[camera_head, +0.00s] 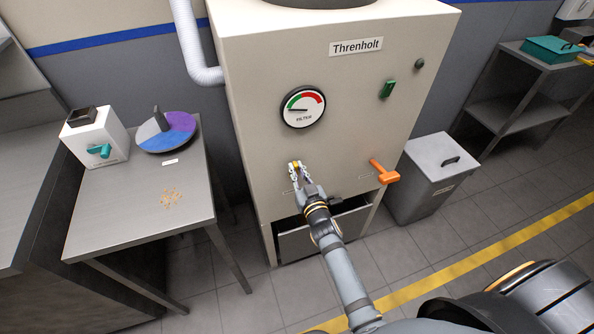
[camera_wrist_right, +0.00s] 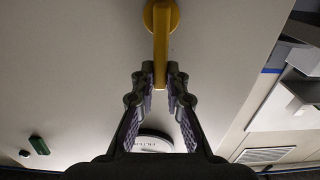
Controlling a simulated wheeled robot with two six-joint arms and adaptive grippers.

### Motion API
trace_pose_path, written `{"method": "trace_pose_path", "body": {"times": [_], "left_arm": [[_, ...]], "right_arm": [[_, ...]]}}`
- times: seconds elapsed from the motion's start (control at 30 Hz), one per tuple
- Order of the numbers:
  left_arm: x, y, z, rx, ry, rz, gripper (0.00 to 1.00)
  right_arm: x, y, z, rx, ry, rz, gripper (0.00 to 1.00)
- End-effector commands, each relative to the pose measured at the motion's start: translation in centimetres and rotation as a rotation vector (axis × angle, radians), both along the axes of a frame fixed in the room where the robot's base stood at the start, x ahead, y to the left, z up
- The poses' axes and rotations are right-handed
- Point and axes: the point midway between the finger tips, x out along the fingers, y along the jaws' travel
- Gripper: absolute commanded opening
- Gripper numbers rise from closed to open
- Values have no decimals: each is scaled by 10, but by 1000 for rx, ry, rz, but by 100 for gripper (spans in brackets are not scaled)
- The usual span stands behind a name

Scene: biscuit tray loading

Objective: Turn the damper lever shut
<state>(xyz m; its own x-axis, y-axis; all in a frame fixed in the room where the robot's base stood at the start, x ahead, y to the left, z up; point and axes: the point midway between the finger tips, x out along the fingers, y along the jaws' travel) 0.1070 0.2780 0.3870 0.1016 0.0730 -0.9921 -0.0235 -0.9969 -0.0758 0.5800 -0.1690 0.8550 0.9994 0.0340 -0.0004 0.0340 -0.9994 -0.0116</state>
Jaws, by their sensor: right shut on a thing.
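A yellow lever (camera_wrist_right: 161,45) with a round hub is mounted on the front of the beige filter cabinet (camera_head: 258,90). My right gripper (camera_wrist_right: 161,85) is shut on the free end of this lever, one finger on each side. In the head view the right gripper (camera_head: 297,172) is at the cabinet front below the gauge, and it covers most of the lever. An orange lever (camera_head: 384,172) sticks out from the cabinet to the right, apart from the gripper. My left gripper is not in view.
The cabinet carries a round gauge (camera_head: 303,107), a green switch (camera_head: 387,89) and a drawer (camera_head: 325,233) low down. A grey bin (camera_head: 428,180) stands close on the right. A side table (camera_head: 135,210) with a white box (camera_head: 95,137) and a coloured disc (camera_head: 167,131) stands left.

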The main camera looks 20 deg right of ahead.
Motion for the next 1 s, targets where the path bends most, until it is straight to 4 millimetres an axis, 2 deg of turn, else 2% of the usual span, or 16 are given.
{"method": "trace_pose_path", "body": {"times": [0.37,0.8,1.0], "left_arm": [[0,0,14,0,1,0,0],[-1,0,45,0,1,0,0],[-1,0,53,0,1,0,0]], "right_arm": [[0,-11,1,194,8,0,0],[1,-32,-8,609,23,-1,0],[2,-40,-16,799,28,-1,0]]}}
